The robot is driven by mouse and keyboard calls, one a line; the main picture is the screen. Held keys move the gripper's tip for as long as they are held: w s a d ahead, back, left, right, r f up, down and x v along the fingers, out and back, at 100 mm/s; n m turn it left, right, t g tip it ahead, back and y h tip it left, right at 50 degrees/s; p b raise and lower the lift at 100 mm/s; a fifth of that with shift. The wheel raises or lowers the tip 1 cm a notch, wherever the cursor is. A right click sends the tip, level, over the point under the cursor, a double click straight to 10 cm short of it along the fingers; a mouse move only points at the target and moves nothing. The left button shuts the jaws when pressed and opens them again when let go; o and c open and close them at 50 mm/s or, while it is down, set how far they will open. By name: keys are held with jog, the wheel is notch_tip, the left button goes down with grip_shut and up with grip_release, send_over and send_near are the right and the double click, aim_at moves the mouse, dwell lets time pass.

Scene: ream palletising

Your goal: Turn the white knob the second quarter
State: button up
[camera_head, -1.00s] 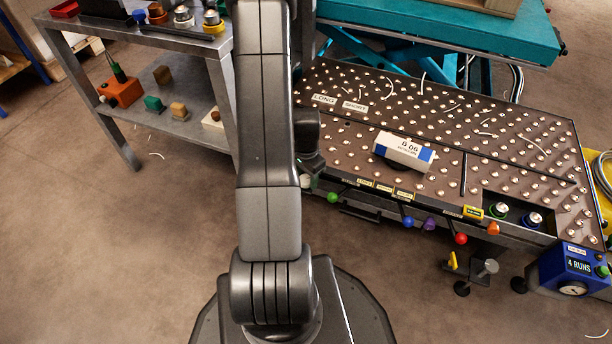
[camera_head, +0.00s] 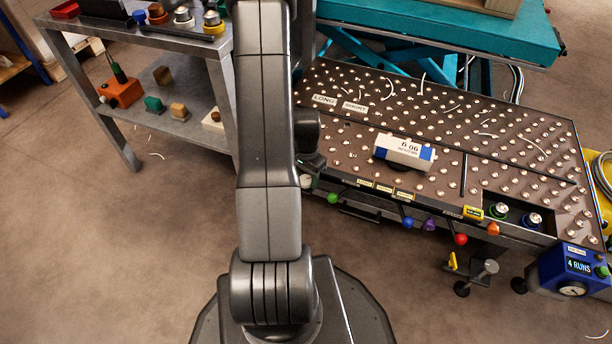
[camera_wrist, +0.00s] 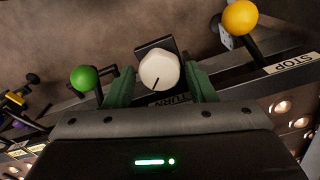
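The white knob (camera_wrist: 159,70) is in the wrist view, round, on a dark plate, with a dark pointer line running from its middle towards the lower edge of the picture. A label reading TURN (camera_wrist: 173,100) is partly hidden below it. My gripper (camera_wrist: 160,76) has its green fingers on the left and right of the knob, with what looks like a thin gap at each side. In the head view the white knob (camera_head: 307,182) shows small at the table's front left corner, and my arm hides most of my gripper.
A green ball knob (camera_wrist: 84,78) is left of my fingers and a yellow ball knob (camera_wrist: 240,17) by a STOP label is to the right. The ball table (camera_head: 480,140) bears a white and blue ream (camera_head: 404,151). A steel shelf (camera_head: 185,135) stands left of my arm.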

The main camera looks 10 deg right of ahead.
aim_at(306, 179)
notch_tip(306, 179, up, 14)
jog(key=p, duration=0.5)
jog(key=shift+f, duration=0.15)
notch_tip(306, 179, down, 14)
jog(key=b, duration=0.5)
jog(key=shift+m, duration=0.3)
dwell(0.3)
